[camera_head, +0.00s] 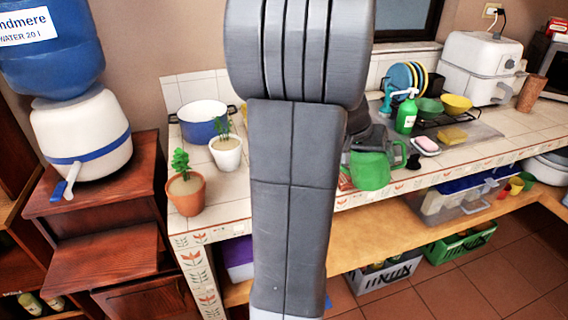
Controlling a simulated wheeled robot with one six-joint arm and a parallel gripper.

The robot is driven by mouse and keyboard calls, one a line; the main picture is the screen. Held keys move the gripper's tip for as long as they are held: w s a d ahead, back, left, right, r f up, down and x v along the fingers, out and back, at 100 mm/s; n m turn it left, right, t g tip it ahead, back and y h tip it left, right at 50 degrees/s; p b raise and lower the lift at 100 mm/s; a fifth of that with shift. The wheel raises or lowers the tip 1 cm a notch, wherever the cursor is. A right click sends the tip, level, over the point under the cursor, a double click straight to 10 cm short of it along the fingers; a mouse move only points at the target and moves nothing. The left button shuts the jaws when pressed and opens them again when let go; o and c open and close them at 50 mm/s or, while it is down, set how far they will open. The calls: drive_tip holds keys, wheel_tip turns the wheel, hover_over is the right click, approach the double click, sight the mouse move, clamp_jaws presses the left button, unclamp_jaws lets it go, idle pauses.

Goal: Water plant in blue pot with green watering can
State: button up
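A green watering can (370,171) is at the counter's front edge, just right of my arm. The dark end of my arm, with my gripper (372,142), is right above and against the can's top. The fingers are not clear, so I cannot tell whether they are closed on it. A small plant stands in a white pot (226,158). Another plant stands in a terracotta pot (186,196) at the counter's left front corner. A blue-and-white cooking pot (203,127) is behind the white pot. I see no plant in a blue pot; my arm hides the middle of the counter.
A green bottle (406,116), a dish rack with plates (403,78), bowls (457,104), a sponge (452,135) and a soap dish (426,145) are to the right. A water dispenser (82,135) stands at the left. Bare tiles show around the pots.

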drive_tip(key=shift+d+r+y+p, duration=0.45)
drive_tip(key=shift+d+y+p, duration=0.15)
drive_tip(key=shift+p, duration=1.05)
drive_tip(key=shift+s+d+f+y+p, duration=0.1)
drive_tip(key=shift+d+f+y+p, duration=0.3)
drive_tip(key=shift+p, duration=0.8)
drive_tip(key=shift+f, duration=0.15)
drive_tip(key=shift+m+y+p, duration=0.3)
drive_tip(key=shift+p, duration=0.3)
drive_tip(key=shift+d+f+t+p, duration=0.2)
drive_tip(key=shift+t+p, duration=0.1)
drive_tip(key=shift+p, duration=0.15)
drive_tip(key=shift+r, duration=0.15)
wheel_tip(320, 180, up, 4)
drive_tip(key=shift+f+p, duration=0.15)
drive_tip(key=shift+p, duration=1.1)
